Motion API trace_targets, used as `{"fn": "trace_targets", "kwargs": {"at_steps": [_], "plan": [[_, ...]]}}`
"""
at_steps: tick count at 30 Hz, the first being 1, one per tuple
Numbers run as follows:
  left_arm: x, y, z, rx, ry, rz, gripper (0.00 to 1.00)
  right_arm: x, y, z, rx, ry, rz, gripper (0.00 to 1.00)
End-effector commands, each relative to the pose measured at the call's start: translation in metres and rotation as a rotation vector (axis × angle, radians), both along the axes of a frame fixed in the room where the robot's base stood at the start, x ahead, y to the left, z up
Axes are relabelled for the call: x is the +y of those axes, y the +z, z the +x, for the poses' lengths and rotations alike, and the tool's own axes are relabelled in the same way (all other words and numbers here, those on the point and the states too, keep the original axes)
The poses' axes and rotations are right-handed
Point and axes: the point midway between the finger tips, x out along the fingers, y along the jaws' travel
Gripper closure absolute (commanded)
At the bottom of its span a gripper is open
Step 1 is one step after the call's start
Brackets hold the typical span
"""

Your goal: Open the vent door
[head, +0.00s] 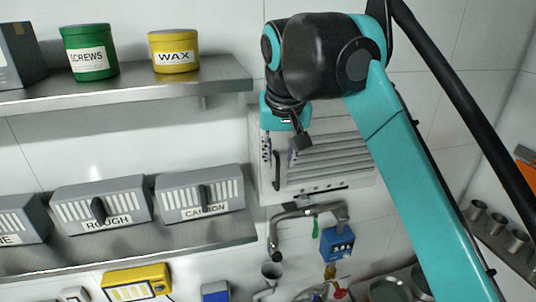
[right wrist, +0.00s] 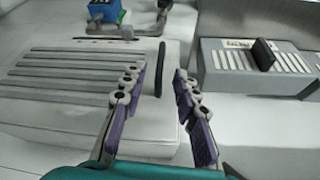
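The vent door (head: 335,158) is a white louvered panel on a box on the wall, and it looks closed. It also shows in the right wrist view (right wrist: 65,85), on the left. Its handle is a dark vertical bar (head: 277,172) at the door's left edge in the head view. My right gripper (head: 280,155) is in front of the door's upper left, near the handle. In the right wrist view the right gripper (right wrist: 160,66) is open and empty, with the handle (right wrist: 160,70) showing between its fingertips; contact is not visible. My left gripper is out of view.
Below the vent are a pipe (head: 300,212) and a blue box (head: 338,244).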

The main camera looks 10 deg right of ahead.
Motion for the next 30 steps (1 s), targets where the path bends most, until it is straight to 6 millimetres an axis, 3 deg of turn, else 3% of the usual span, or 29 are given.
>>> {"fn": "trace_targets", "kwargs": {"at_steps": [4,15,27,30], "plan": [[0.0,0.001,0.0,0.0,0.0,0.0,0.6,-0.001,-0.01,0.005,0.001,-0.001,0.0,0.7],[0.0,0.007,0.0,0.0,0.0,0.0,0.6,-0.004,-0.061,0.026,0.0,-0.001,0.0,0.7],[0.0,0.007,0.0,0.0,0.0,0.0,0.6,-0.005,-0.071,0.029,0.0,0.0,0.0,0.7],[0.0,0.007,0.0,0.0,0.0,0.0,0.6,-0.005,-0.071,0.029,0.0,0.0,0.0,0.94]]}}
